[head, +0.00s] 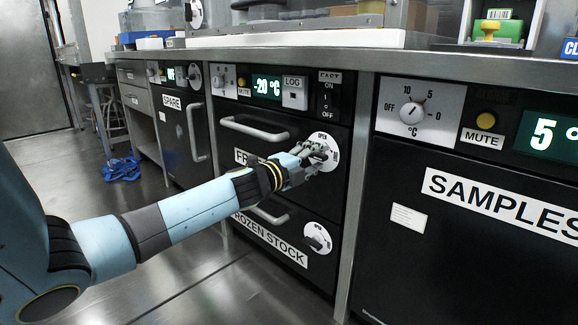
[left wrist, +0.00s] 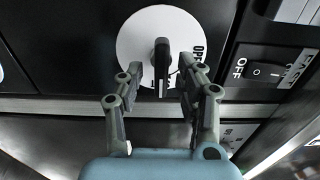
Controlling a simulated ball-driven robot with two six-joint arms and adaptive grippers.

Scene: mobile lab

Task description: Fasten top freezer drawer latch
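The top freezer drawer latch shows in the head view as a round white plate (head: 330,141) marked OPEN at its top, at the right of the top drawer front. In the left wrist view its dark handle (left wrist: 161,62) stands out from the white plate (left wrist: 138,32). My left gripper (head: 319,153) is at this latch and hides much of it in the head view. In the left wrist view my left gripper (left wrist: 160,72) is open, with one finger on each side of the handle and visible gaps. My right gripper is not in view.
The top drawer has a bar handle (head: 254,129). A lower drawer marked FROZEN STOCK (head: 268,240) has its own latch (head: 317,239). A samples unit (head: 450,260) stands at right. A steel counter edge (head: 300,56) runs above.

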